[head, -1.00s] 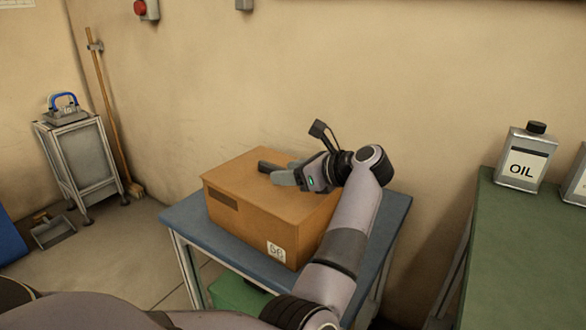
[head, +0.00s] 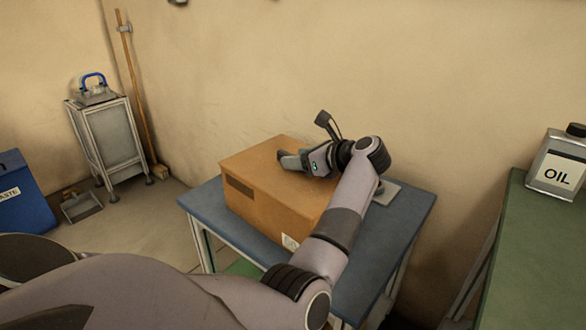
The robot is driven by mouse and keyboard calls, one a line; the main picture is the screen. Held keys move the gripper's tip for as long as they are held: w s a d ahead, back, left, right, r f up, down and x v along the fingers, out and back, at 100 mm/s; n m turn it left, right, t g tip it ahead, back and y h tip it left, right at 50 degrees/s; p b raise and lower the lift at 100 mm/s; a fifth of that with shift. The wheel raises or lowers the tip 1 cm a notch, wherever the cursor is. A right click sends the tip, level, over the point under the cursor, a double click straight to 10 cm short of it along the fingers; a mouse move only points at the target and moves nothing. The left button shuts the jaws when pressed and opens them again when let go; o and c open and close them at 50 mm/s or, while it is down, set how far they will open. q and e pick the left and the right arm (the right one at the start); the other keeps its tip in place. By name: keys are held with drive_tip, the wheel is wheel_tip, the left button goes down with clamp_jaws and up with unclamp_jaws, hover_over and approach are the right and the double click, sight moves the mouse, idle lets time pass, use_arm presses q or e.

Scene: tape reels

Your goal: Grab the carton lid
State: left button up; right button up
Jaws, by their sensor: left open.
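The brown cardboard carton (head: 262,205) stands on a blue-topped table in the middle of the head view. Its flat top, the lid (head: 256,167), appears closed. My left gripper (head: 284,157) is over the lid's back part, with its fingers pointing left. It is open, and nothing shows between the fingers. I cannot tell whether the fingers touch the lid. My left forearm and wrist hide the right part of the carton. My right gripper is not in view.
The blue table (head: 212,208) has bare strips around the carton, with a flat grey item (head: 389,191) at its right. A green bench with an oil can (head: 558,165) is at the right. A grey stand (head: 108,140), broom, dustpan (head: 80,207) and blue bin (head: 24,195) are at the left.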

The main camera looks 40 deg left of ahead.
use_arm(q)
clamp_jaws()
drive_tip(key=shift+r, duration=0.1)
